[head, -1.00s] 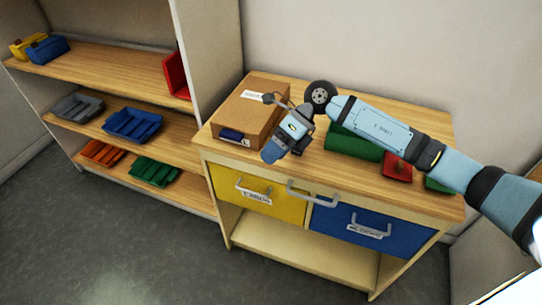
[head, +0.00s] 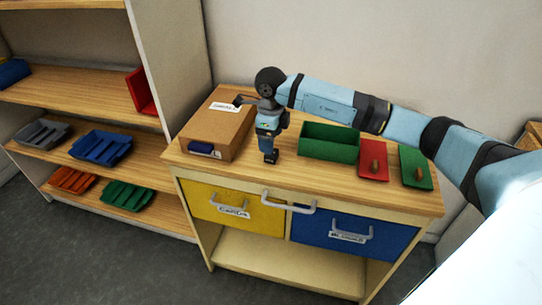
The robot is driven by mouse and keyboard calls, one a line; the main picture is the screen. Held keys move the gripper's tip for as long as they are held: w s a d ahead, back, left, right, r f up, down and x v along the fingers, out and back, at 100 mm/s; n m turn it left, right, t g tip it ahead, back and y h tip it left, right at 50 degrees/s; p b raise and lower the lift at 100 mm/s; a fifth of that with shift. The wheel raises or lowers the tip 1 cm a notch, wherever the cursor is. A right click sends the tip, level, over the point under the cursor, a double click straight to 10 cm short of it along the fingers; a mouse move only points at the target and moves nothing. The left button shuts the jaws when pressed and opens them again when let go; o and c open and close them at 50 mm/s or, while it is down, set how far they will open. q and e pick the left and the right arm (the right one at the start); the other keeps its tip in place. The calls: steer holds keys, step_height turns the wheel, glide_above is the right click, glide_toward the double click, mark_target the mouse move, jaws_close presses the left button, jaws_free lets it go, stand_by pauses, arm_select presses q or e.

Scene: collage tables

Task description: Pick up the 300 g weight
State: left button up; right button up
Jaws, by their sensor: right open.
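I cannot make out a thing marked as a 300 g weight. My right gripper (head: 270,156) points down over the wooden top of the cabinet (head: 330,190), just right of a brown cardboard box (head: 212,128) with a white label. It is open, and I see nothing held in it. A green open box (head: 328,142) is to its right. Beyond it are a red piece (head: 373,171) and a green piece (head: 408,160), each with a brown knob-like part. My left gripper is out of view.
The cabinet front has a yellow drawer (head: 225,205) and a blue drawer (head: 350,236) with grey handles. A shelf unit (head: 62,88) at left holds grey, blue, orange and green trays. The front of the cabinet top is mostly clear.

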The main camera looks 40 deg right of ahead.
mark_target(271, 156)
steer(key=f, duration=0.4)
steer(key=shift+s+a+f, duration=0.1)
steer(key=shift+s+f, duration=0.25)
steer(key=shift+w+f, duration=0.1)
steer(key=shift+f, duration=0.25)
steer(key=c, duration=1.2)
steer(key=shift+r, duration=0.1)
